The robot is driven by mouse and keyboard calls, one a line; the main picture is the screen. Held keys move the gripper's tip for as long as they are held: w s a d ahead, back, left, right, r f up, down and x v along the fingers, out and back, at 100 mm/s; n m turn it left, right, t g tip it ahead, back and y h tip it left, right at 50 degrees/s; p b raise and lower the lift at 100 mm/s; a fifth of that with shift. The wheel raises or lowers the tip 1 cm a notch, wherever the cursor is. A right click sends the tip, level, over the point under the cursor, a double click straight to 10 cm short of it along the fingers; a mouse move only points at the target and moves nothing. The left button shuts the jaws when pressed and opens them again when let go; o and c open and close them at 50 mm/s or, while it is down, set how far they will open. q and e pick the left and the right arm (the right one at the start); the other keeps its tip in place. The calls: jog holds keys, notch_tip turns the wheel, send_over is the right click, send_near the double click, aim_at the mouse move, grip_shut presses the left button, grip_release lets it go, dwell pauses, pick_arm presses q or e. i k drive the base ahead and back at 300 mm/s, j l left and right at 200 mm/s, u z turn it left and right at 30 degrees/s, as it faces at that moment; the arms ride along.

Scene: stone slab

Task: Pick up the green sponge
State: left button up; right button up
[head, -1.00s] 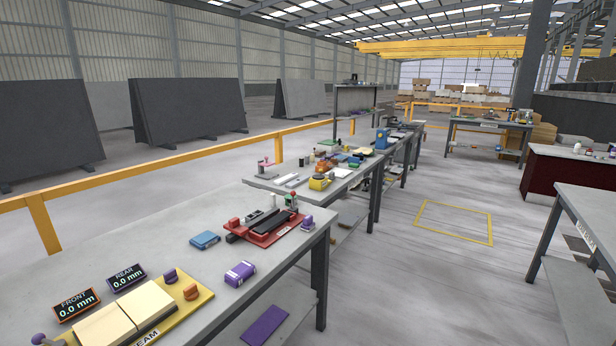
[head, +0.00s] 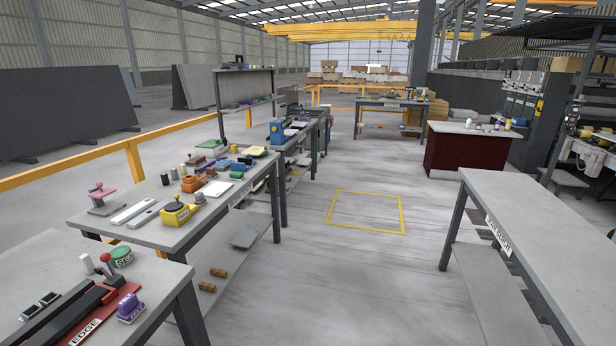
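I cannot make out a green sponge for certain. A flat green item (head: 211,144) lies near the back of the second workbench on the left, too small to identify. A round green piece with lettering (head: 122,255) sits on the nearest bench at lower left and looks like a button or cap. Neither of my grippers shows in the head view.
The near bench (head: 165,290) holds a red fixture (head: 85,318) and a purple block (head: 131,308). The second workbench (head: 160,232) carries many small tools. An empty grey table (head: 540,225) stands at right. The aisle with a yellow floor square (head: 365,228) is clear.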

aim_at(234, 176)
jog(key=i+z, duration=0.2)
jog(key=i, duration=1.9)
jog(key=l, duration=0.1)
